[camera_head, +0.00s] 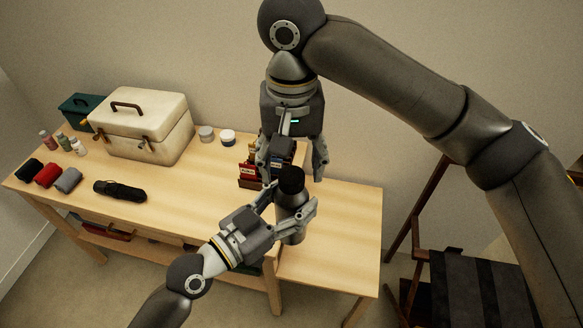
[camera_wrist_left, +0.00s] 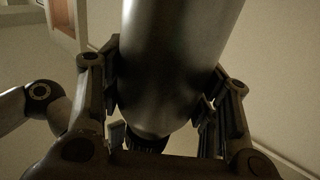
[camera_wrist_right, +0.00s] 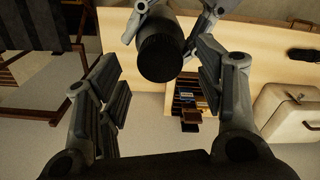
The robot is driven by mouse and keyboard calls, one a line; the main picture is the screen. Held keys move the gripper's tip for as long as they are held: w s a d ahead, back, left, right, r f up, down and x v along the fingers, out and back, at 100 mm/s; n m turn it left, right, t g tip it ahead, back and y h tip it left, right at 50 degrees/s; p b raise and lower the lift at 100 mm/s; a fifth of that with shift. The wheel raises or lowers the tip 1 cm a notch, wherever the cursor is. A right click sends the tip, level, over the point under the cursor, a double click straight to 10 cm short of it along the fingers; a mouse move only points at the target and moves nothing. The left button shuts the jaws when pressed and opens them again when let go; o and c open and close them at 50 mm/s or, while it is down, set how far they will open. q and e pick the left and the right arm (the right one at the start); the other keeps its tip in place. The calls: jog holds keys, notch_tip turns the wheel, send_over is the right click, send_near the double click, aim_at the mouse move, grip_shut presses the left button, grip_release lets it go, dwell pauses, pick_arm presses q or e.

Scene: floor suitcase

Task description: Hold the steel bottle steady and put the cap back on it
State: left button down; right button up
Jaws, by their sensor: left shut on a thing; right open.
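The steel bottle (camera_head: 289,193) is grey and roughly upright, held above the table's right part. My left gripper (camera_head: 291,207) is shut on its body; the bottle (camera_wrist_left: 170,70) fills the middle of the left wrist view between the fingers. The black cap (camera_head: 291,179) is at the bottle's top end; I cannot tell whether it is fully seated. My right gripper (camera_head: 291,168) is open just above, pointing down, its fingers to either side of the cap. In the right wrist view the cap (camera_wrist_right: 162,55) shows between the spread fingers, apart from both.
A wooden table (camera_head: 190,187) holds a cream case (camera_head: 143,122), two small jars (camera_head: 228,136), a dark pouch (camera_head: 119,190), rolled cloths (camera_head: 68,179) and small bottles at left. A small rack (camera_head: 247,178) stands close behind my grippers. A folding chair (camera_head: 460,285) stands at right.

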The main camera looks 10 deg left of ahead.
notch_tip(320, 180, up, 10)
jog(key=shift+f, duration=0.2)
dwell(0.6)
